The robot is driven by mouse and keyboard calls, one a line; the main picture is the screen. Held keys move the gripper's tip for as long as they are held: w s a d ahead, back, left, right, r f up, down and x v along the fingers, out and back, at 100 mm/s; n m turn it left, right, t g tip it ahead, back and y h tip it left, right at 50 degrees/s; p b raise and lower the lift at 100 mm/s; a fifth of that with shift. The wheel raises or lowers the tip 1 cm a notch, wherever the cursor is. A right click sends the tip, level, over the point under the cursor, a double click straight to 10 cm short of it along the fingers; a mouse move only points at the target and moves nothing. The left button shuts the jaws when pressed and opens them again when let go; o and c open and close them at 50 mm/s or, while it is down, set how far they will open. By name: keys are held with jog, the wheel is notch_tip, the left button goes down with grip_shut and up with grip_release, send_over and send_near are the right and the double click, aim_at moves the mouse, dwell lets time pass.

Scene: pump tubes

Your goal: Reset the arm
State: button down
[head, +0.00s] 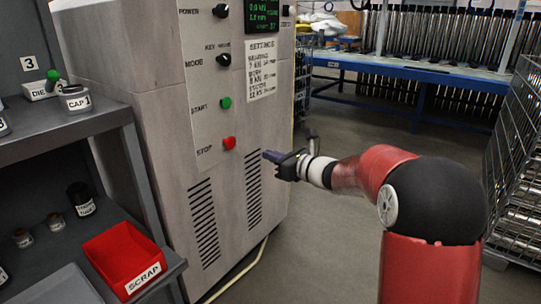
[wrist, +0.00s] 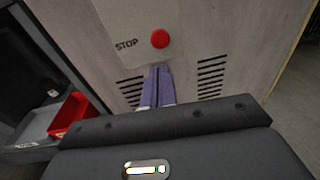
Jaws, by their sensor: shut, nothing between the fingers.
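My red arm reaches in from the lower right in the head view. My gripper (head: 268,155) is shut and empty, a little in front of the machine's panel, below and to the right of the red STOP button (head: 229,143). In the wrist view the gripper's closed purple fingers (wrist: 158,75) point at the panel just under the STOP button (wrist: 160,39). The fingertips look apart from the button. Whether they touch the panel cannot be told. The green START button (head: 225,103) is above the STOP button.
The machine cabinet (head: 130,50) stands ahead. A grey shelf (head: 95,122) at left holds jars and a red SCRAP bin (head: 125,255). A wire cage (head: 515,150) with metal tubes stands at right, a blue rack (head: 420,70) at the back. Open floor lies between.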

jog(key=s+r+n+g+h+p, duration=0.25)
jog(key=s+n+g, duration=0.35)
jog(key=s+n, duration=1.25)
jog(key=s+d+f+n+h+p, duration=0.1)
jog(key=s+d+n+h, duration=0.3)
jog(key=s, duration=0.6)
jog(key=s+d+f+n+h+p, duration=0.1)
jog(key=s+d+n+h, duration=0.3)
jog(key=s+d, duration=0.5)
jog(key=shift+s+d+f+h, duration=0.25)
jog(key=shift+s+f+h, duration=0.65)
jog(key=shift+s, duration=0.2)
